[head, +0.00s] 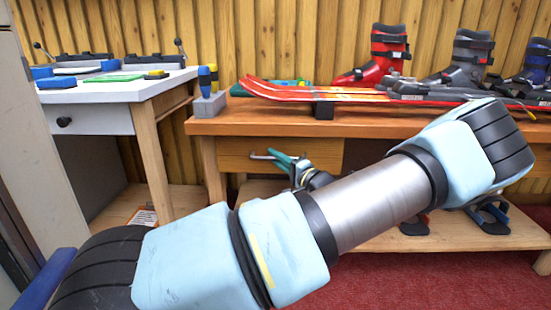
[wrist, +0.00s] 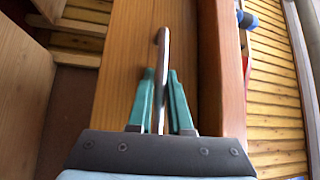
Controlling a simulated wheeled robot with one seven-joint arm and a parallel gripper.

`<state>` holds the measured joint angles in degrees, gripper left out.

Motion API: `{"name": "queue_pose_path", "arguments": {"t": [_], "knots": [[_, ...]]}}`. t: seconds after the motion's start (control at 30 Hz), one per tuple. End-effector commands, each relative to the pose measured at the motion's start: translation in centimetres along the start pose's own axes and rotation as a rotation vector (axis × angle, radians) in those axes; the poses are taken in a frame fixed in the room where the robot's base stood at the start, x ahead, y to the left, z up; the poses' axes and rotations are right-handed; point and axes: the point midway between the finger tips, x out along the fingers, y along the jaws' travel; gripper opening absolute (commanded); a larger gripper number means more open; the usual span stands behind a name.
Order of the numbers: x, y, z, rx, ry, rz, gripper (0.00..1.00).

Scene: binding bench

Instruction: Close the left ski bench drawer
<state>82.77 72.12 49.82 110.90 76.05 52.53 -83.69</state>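The left ski bench drawer (head: 235,152) has a plain wooden front under the bench top. I cannot tell how far out it stands. Its metal bar handle (head: 258,156) shows in the head view. My gripper (head: 283,158) is at the handle's right part, partly hidden by my arm. In the wrist view the drawer front (wrist: 130,50) fills the middle. The handle (wrist: 163,50) runs between the two teal fingers of my gripper (wrist: 161,75). The fingers are close together, one on each side of the bar, and look shut on it.
The ski bench top (head: 225,124) carries red skis (head: 330,93) and several ski boots, including a red one (head: 385,55). A lower shelf (head: 460,235) holds bindings. A white-topped bench (head: 115,88) stands at the left. Red carpet (head: 400,280) lies in front.

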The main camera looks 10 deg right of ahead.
Motion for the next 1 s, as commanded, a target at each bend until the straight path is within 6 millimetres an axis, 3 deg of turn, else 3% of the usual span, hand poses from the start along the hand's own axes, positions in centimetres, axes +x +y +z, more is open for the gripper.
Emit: {"name": "queue_pose_path", "arguments": {"t": [0.17,0.6,1.0], "knots": [[-1.5,0.0,-0.1,0.001,0.003,0.003,0.27],[-9.5,-0.1,-0.1,0.0,0.003,0.001,0.27],[-10.8,0.0,0.0,0.0,0.0,0.0,0.27]]}}
